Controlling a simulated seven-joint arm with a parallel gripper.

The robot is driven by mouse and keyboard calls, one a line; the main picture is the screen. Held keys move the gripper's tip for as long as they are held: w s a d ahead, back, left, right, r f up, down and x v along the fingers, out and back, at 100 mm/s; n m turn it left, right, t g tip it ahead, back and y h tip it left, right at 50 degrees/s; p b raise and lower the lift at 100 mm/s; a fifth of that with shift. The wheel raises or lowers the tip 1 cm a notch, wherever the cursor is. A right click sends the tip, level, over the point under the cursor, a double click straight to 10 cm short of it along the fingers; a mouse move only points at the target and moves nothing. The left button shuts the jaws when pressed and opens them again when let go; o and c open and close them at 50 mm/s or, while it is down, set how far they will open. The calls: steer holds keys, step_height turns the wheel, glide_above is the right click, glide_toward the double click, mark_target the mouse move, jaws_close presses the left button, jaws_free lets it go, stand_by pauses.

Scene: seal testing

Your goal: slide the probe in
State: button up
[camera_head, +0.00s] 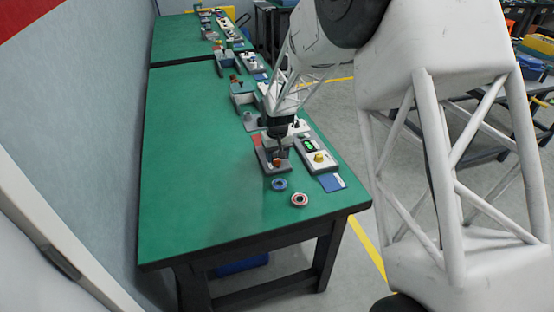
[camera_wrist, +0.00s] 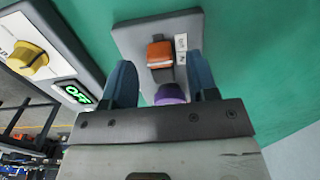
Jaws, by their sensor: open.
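My gripper (camera_wrist: 159,62) is open over a grey plate (camera_wrist: 128,34), with one blue-grey finger on each side of it. An orange block (camera_wrist: 160,50) with a pale lower part stands on the plate between the fingertips. A purple rounded piece (camera_wrist: 170,93) shows between the fingers, closer to the palm and partly hidden by it; I cannot tell whether it is the probe. In the head view my gripper (camera_head: 278,146) points down close above the orange block (camera_head: 277,162). No clear gap to the plate can be judged there.
A box with a yellow knob (camera_wrist: 27,58) and a green OFF display (camera_wrist: 77,94) stands beside the plate. A blue ring (camera_head: 279,184) and a reddish ring (camera_head: 299,200) lie nearer the front edge. The green table (camera_head: 190,170) is clear on the left.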

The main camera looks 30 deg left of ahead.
steer(key=shift+f, duration=1.1)
jaws_close()
